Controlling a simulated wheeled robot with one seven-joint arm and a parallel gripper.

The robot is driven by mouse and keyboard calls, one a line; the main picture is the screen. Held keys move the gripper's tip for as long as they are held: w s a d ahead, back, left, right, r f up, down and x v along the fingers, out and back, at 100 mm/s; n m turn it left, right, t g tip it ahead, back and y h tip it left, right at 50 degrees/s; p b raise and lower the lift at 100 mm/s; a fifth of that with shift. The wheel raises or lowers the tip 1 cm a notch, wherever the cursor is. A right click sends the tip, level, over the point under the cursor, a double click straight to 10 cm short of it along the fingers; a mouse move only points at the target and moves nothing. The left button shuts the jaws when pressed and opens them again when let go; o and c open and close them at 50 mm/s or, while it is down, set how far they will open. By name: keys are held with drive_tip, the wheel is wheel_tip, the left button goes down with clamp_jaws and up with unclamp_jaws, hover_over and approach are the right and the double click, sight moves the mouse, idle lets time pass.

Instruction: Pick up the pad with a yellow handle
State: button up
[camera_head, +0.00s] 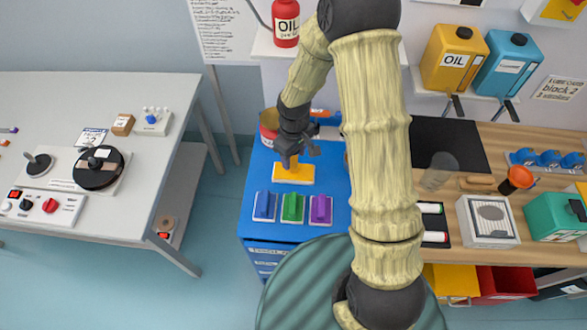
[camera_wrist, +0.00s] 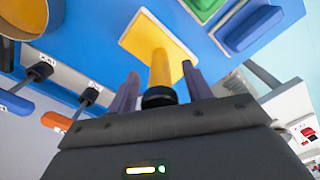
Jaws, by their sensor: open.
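The pad with a yellow handle (camera_head: 294,176) lies flat on the blue cabinet top, behind a row of other pads. In the wrist view its orange-yellow plate (camera_wrist: 142,32) and upright yellow handle (camera_wrist: 161,68) show. My gripper (camera_head: 290,158) points down over this pad. In the wrist view my gripper (camera_wrist: 161,72) is open, with one finger on each side of the handle. I cannot tell whether either finger touches it. A dark round part shows at the near end of the handle.
Blue (camera_head: 264,206), green (camera_head: 292,207) and purple (camera_head: 321,208) pads stand in front on the blue cabinet top (camera_head: 255,231). A red can (camera_head: 269,127) stands close behind, left of my gripper. A wooden counter (camera_head: 505,140) with tools is at right, a grey table (camera_head: 60,110) at left.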

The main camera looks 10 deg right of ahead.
drive_tip(key=shift+c, duration=0.2)
clamp_jaws()
drive_tip(key=shift+r, duration=0.1)
wheel_tip(320, 180, up, 10)
drive_tip(key=shift+f+b, duration=0.1)
drive_tip(key=shift+b, duration=0.8)
